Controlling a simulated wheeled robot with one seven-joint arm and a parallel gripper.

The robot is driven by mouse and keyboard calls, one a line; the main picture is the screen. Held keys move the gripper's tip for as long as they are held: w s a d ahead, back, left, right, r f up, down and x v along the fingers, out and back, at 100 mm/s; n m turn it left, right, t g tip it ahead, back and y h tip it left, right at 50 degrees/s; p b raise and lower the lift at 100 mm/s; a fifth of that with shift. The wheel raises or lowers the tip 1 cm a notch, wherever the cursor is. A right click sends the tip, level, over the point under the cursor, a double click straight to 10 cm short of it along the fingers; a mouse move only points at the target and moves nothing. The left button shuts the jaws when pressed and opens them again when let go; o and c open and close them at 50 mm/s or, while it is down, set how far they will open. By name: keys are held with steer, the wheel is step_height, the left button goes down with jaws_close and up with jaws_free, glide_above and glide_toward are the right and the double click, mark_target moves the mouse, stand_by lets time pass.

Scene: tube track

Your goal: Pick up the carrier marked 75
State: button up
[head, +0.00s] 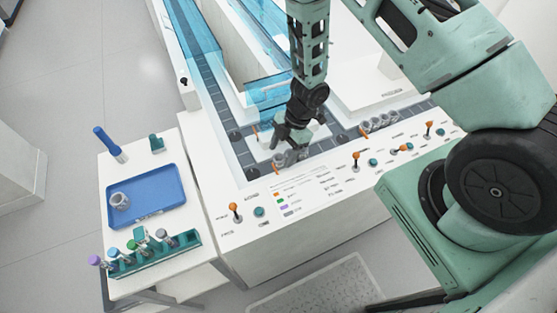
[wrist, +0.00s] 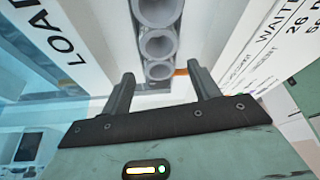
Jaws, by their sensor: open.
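Several grey ring-shaped carriers stand in a row in the track in the wrist view, the nearest one (wrist: 158,71) lying in line with the gap between my fingers. The number 75 cannot be read on any of them. My gripper (wrist: 160,78) is open with nothing visible between its fingers. In the head view my gripper (head: 283,142) hangs low over the near lane of the track. Carriers under it are partly hidden by the fingers. Another group of carriers (head: 380,121) sits in the lane to its right. One grey carrier (head: 120,201) is in the blue tray (head: 177,186).
A rack (head: 155,257) of capped tubes, a blue-capped tube (head: 109,144) and a small green block (head: 157,144) are on the left side table. Orange-knobbed levers (head: 235,208) line the panel's front edge. Blue transparent covers (head: 193,30) enclose the far track.

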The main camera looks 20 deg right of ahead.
steer(key=shift+x, duration=0.75)
steer(key=c, duration=0.9)
steer(key=shift+o, duration=0.2)
steer(key=shift+r, duration=0.15)
step_height(320, 180, up, 15)
steer(key=p, duration=1.5)
